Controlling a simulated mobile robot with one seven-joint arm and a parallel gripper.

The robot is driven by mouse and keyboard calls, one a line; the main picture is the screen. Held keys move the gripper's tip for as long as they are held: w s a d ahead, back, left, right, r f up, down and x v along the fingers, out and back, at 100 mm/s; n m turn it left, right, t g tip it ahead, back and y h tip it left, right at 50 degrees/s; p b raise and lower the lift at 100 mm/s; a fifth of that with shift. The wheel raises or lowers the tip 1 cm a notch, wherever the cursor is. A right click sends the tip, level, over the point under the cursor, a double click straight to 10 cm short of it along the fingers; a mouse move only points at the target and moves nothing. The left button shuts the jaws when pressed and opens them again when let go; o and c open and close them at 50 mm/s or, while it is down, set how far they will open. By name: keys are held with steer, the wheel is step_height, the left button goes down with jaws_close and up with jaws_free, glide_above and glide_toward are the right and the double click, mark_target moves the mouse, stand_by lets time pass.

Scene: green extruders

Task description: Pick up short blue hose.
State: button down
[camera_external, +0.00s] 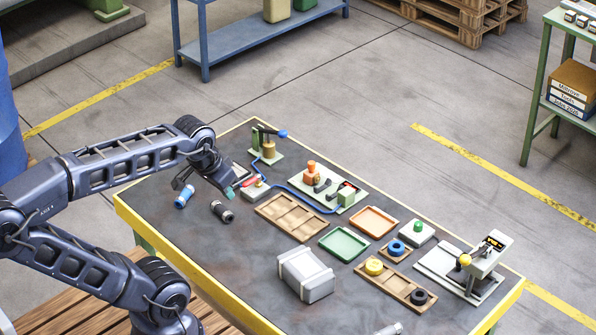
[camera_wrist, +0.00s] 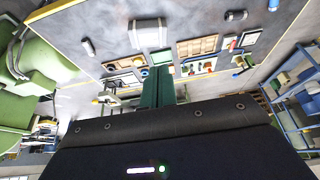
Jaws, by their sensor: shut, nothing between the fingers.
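The short blue hose (camera_external: 184,196) is a small blue cylinder on the dark workbench top, near the bench's left end. It also shows at the top right edge of the wrist view (camera_wrist: 273,5), partly cut off. My gripper (camera_external: 229,192) is above the left part of the bench, to the right of the hose and apart from it. Its green fingers (camera_wrist: 157,88) are together in the wrist view, with nothing held between them.
A black and grey cylinder (camera_external: 222,211) lies just right of the hose. Wooden trays (camera_external: 291,217), a green tray (camera_external: 343,244) and a large grey box (camera_external: 305,275) stand farther right. A small press (camera_external: 266,147) stands at the back corner. The front left bench top is clear.

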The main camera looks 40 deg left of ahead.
steer(key=c, duration=2.1)
jaws_free()
steer(key=o, duration=2.1)
steer(key=shift+w+a, duration=0.1)
steer(key=w+a+f+m+g+y, duration=0.1)
steer(key=w+a+m, duration=0.2)
steer(key=w+a, duration=0.6)
steer(key=m+g+h, duration=0.1)
steer(key=m+g, duration=0.3)
steer(key=m, duration=0.6)
glide_above(184, 192)
steer(key=f, duration=3.2)
steer(key=shift+a+f, duration=0.25)
steer(key=shift+f, duration=0.05)
steer(key=shift+d+f, duration=0.15)
steer(key=shift+f, duration=1.2)
steer(key=shift+d+f, duration=0.1)
steer(key=shift+f, duration=1.25)
